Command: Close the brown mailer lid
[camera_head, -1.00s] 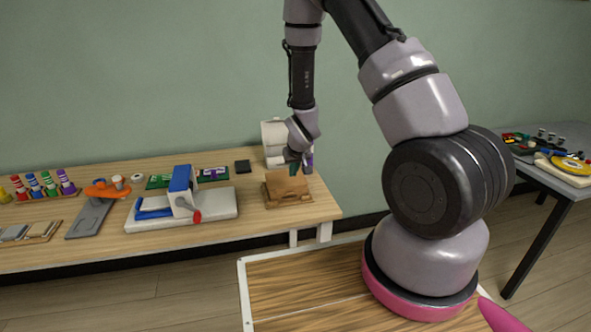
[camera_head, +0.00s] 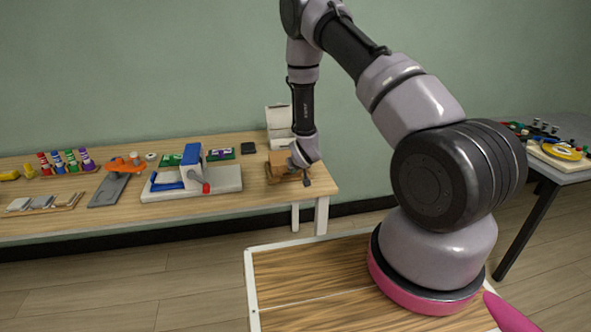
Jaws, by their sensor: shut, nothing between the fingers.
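The brown mailer (camera_head: 278,170) sits near the right end of the long wooden table. A brown panel shows raised at its back left, but my gripper covers much of its right side, so I cannot tell the lid's exact angle. My gripper (camera_head: 304,178) is shut and empty, low at the right front of the mailer. I cannot tell whether the fingers touch it.
A white box (camera_head: 279,118) stands open behind the mailer. A dark square (camera_head: 248,149) and a white-and-blue press with a red knob (camera_head: 192,178) are to the left. A second table (camera_head: 562,170) is at the right.

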